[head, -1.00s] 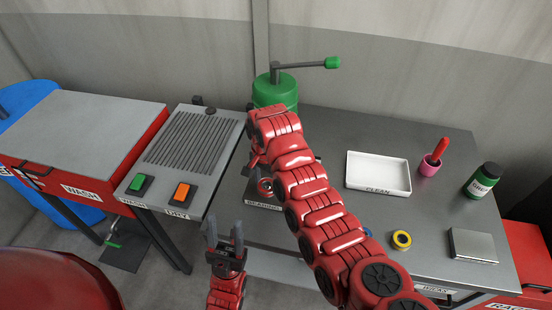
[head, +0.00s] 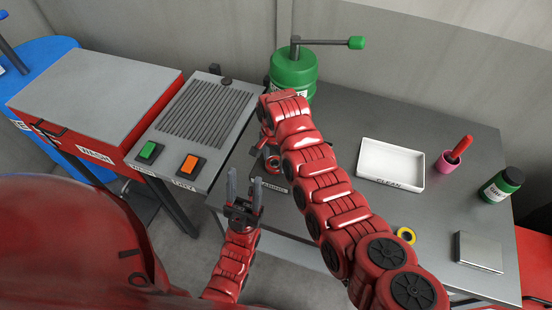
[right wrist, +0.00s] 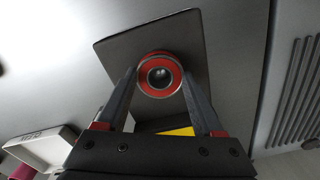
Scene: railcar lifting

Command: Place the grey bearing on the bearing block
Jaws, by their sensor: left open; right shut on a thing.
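A ring-shaped bearing (right wrist: 160,75) with a grey rim, red face and dark centre sits between the fingertips of my right gripper (right wrist: 159,80). In the head view the bearing (head: 273,163) shows as a small ring under the right wrist, over a dark labelled plate (head: 272,188). The right wrist view shows a dark square plate (right wrist: 190,35) behind the bearing. I cannot tell whether they touch, nor see a separate bearing block clearly. My left gripper (head: 244,180) is open and empty, fingers upward, in front of the table edge.
A green canister (head: 292,75) stands behind my right arm. The DRY unit (head: 205,120) is left.

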